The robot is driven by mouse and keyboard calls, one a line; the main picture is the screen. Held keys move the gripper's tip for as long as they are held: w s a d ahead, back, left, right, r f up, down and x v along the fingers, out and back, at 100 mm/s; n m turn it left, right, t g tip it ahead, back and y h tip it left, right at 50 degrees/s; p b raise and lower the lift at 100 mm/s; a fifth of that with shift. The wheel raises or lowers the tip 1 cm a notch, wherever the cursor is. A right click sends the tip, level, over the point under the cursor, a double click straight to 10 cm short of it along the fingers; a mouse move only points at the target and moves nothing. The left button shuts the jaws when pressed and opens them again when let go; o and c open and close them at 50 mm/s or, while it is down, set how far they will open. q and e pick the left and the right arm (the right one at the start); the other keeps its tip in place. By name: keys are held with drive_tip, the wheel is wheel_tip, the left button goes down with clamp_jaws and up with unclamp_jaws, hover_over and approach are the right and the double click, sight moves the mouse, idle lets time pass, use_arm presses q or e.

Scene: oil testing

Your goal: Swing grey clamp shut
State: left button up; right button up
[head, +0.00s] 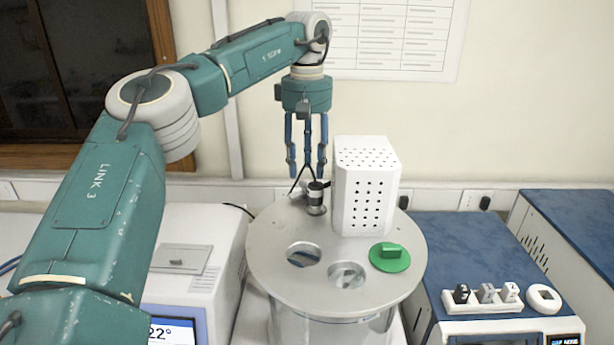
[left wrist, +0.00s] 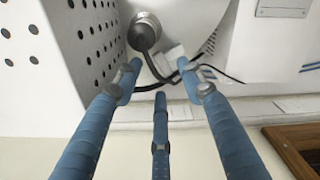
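A row of small pieces sits on top of the blue-topped machine at the right: a black one (head: 461,293), a grey one (head: 486,292) and a white one (head: 509,292). The grey one may be the grey clamp; it is too small to tell whether it stands open or shut. My left gripper (head: 307,172) points down above the round metal lid, far to the left of that row. Its blue fingers are spread, with nothing held between them in the left wrist view (left wrist: 160,85). My right gripper is not in view.
Below my left gripper, a black-and-silver fitting (head: 316,198) with a cable stands on the round lid (head: 330,290). A white perforated box (head: 365,185) stands close to its right. A white ring (head: 543,298) lies beside the row.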

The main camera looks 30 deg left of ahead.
use_arm(q)
wheel_tip(320, 180, down, 2)
drive_tip(key=shift+w+a+f+p, duration=0.1)
drive_tip(key=shift+w+f+p, duration=0.05)
drive_tip(key=shift+f+p, duration=0.15)
drive_tip(key=shift+f, duration=0.5)
clamp_jaws()
